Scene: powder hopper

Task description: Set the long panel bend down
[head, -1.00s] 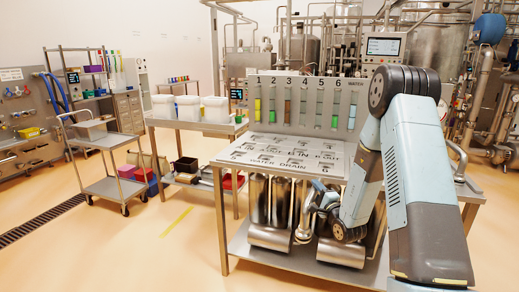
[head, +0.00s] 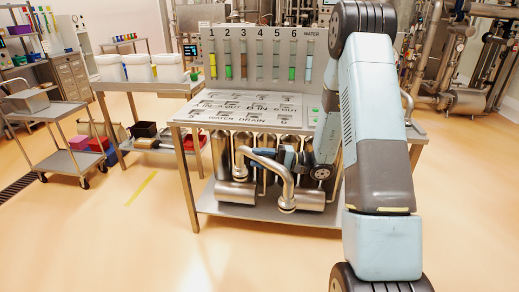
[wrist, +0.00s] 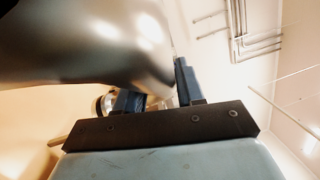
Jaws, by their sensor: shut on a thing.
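The long panel bend (head: 287,190) is a shiny curved steel pipe. In the head view it is in front of the lower part of the panel table, with one end toward the left and the other turned down. My gripper (head: 283,156) is shut on it near its middle. In the wrist view the bend (wrist: 85,40) fills the upper left, close to the two blue fingers of my gripper (wrist: 158,90). I cannot tell whether its lower end touches the lower shelf or hangs in front of it.
The panel table (head: 185,122) has a flat labelled top with ports and a backboard of numbered coloured tubes. Steel cylinders (head: 236,192) lie and stand on its lower shelf (head: 215,207). A cart (head: 75,160) stands at left. The floor in front is clear.

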